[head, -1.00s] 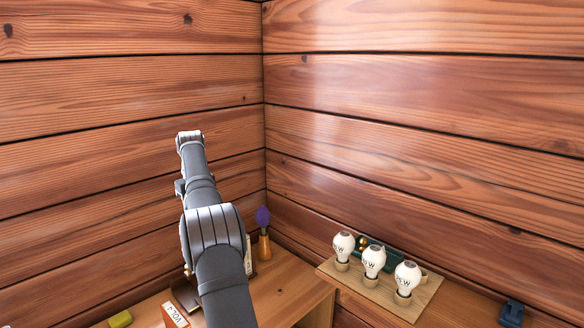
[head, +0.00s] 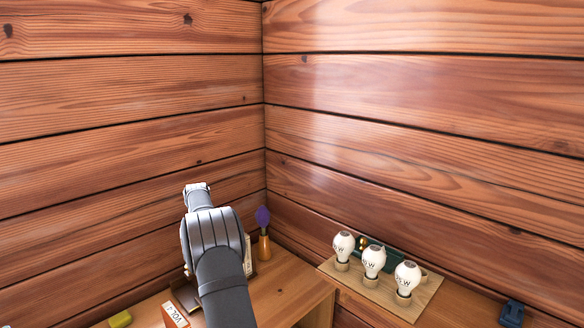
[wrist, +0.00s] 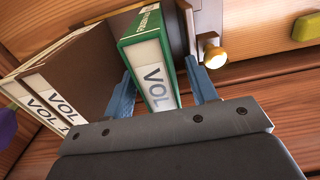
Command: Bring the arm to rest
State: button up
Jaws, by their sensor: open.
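My gripper (wrist: 162,92) is open in the wrist view, its two blue fingers apart on either side of a green binder (wrist: 150,62) with a white "VOL" label. I cannot tell whether the fingers touch it. Two brown volumes (wrist: 62,82) stand beside the green one, to the left. In the head view my grey arm reaches away from me over the desk, and it hides the gripper and most of the volumes.
In the head view, a vase with a purple flower (head: 263,217) stands in the desk corner. Three bulbs stand on a wooden board (head: 412,308) on the right.

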notch_tip(320, 180, up, 14)
dwell(0.5)
